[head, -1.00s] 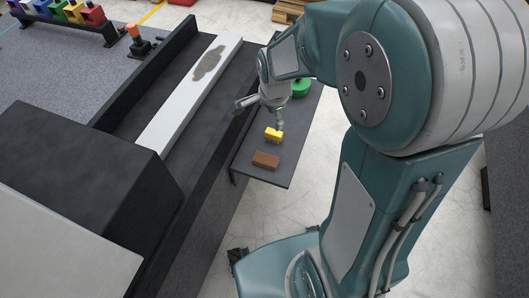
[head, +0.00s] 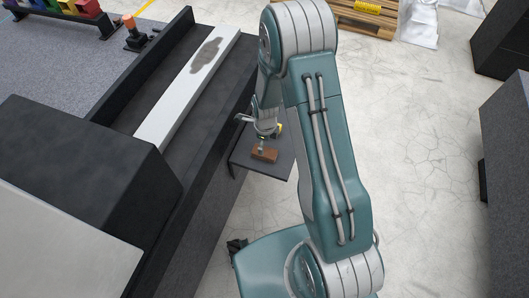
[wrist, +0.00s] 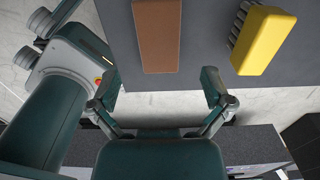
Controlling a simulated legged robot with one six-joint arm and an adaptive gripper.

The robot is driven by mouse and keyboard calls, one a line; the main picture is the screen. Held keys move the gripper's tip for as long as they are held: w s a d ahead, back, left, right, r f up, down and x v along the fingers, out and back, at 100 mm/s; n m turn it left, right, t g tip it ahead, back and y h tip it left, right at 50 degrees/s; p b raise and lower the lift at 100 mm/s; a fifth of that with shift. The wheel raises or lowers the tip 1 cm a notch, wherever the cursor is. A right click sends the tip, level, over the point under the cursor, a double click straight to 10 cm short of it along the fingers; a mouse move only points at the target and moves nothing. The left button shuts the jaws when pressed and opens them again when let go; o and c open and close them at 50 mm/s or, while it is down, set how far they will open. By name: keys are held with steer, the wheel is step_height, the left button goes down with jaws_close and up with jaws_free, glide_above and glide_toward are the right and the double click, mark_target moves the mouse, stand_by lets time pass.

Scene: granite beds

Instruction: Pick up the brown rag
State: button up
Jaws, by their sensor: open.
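The brown rag (head: 265,155) looks like a flat brown block on a dark grey side shelf (head: 245,166). In the wrist view the rag (wrist: 157,36) is at the top centre, with its upper end cut off by the frame. My gripper (wrist: 160,82) is open and empty, its two fingers spread just short of the rag's near end in that picture. In the head view my gripper (head: 262,143) hangs over or just behind the rag. I cannot tell the exact height gap.
A yellow brush (wrist: 264,42) lies to the right of the rag; my arm mostly hides it in the head view. A black machine bed with a pale stone slab (head: 185,90) stands left of the shelf. A pallet (head: 365,15) lies on open floor behind.

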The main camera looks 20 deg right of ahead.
mark_target(266, 152)
step_height(266, 152, down, 6)
steer(key=shift+s+d+r, duration=0.1)
steer(key=shift+s+d, duration=0.05)
stand_by(0.3)
steer(key=c, duration=0.9)
